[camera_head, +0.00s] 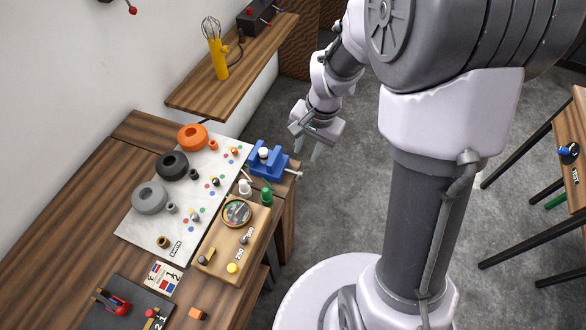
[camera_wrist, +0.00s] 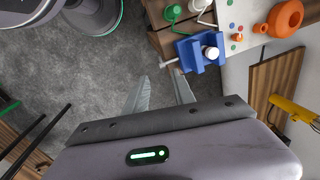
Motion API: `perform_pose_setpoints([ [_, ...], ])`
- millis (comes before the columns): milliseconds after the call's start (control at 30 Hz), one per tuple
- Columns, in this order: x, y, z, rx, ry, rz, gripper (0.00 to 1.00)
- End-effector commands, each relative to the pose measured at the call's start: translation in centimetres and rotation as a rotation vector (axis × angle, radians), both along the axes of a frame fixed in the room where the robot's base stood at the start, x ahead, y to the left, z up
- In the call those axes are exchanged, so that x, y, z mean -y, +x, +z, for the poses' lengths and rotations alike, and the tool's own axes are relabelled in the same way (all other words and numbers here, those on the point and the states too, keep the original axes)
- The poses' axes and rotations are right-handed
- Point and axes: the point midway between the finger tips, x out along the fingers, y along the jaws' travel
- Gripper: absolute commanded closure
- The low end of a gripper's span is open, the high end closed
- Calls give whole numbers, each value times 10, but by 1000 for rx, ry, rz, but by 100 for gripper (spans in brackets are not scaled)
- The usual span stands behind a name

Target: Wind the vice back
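The blue vice (camera_head: 268,162) sits at the right end of the workbench, with a white round piece (camera_head: 264,153) at its jaws. Its handle (camera_head: 298,175) sticks out past the bench edge. In the wrist view the vice (camera_wrist: 193,56) is above my fingers, with its screw end (camera_wrist: 168,63) pointing left. My gripper (camera_head: 313,146) hangs in the air to the right of the vice, off the bench. Its two fingers (camera_wrist: 160,95) are apart in the wrist view, with only floor showing between them. It touches nothing.
A white board (camera_head: 190,200) bears orange, black and grey rings. A wooden board (camera_head: 225,255) with a round dial lies in front of the vice, near a green bottle-like item (camera_head: 266,195). Open floor lies right.

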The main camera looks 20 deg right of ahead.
Motion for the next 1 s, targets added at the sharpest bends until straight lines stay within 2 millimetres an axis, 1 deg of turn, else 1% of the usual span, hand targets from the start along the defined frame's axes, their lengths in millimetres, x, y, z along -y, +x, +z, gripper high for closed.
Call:
perform_pose_setpoints([
  [33, -2, 0, -21, -6, 1, 0, 69],
  [100, -5, 3, -44, -6, 0, 0, 69],
  [300, -11, 10, -101, -5, 0, -2, 69],
  [400, -14, 12, -122, -3, 0, -4, 69],
  [500, -15, 14, -135, -2, 0, -4, 69],
  [600, -16, 15, -141, -1, 0, -4, 69],
  [933, -16, 16, -144, 0, 0, -4, 69],
  [967, -16, 16, -144, 0, 0, -4, 75],
  [1000, -16, 16, -144, 0, -1, -4, 83],
])
